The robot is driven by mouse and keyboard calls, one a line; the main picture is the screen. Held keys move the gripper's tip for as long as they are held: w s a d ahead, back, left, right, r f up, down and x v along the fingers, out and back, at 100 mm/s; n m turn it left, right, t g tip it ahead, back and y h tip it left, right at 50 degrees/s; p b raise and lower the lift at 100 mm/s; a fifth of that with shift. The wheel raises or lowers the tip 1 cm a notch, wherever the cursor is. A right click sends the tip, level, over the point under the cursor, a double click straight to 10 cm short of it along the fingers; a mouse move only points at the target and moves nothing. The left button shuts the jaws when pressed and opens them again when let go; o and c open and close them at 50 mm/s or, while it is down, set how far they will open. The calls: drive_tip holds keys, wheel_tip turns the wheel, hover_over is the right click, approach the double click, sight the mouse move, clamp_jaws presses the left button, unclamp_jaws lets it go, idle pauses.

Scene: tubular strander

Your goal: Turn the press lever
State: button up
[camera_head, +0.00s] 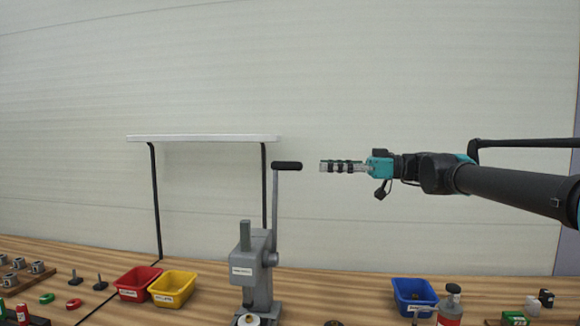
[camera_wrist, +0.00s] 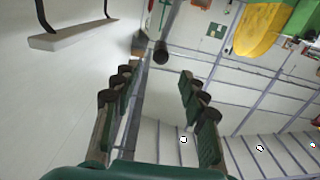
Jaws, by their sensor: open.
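The grey press (camera_head: 243,262) stands on the wooden bench in the head view. Its lever (camera_head: 275,210) rises upright from the right side and ends in a black horizontal handle (camera_head: 287,166) pointing right. My gripper (camera_head: 321,166) is level with the handle, a short gap to its right, with its fingers pointing left at it. In the wrist view my gripper (camera_wrist: 163,72) is open and empty. The round end of the black handle (camera_wrist: 161,54) shows there just beyond the fingertips, roughly centred between them. The fingers do not appear to touch it.
A white shelf (camera_head: 205,138) on black legs stands behind the press to the left. A red bin (camera_head: 130,293), a yellow bin (camera_head: 173,299) and a blue bin (camera_head: 400,296) stand on the bench. A bottle (camera_head: 450,312) is at the front right. Air around my gripper is clear.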

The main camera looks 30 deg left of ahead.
sight(278, 165)
drive_tip(key=x, duration=1.1)
drive_tip(key=shift+a, duration=0.15)
drive_tip(key=shift+s, duration=0.1)
clamp_jaws()
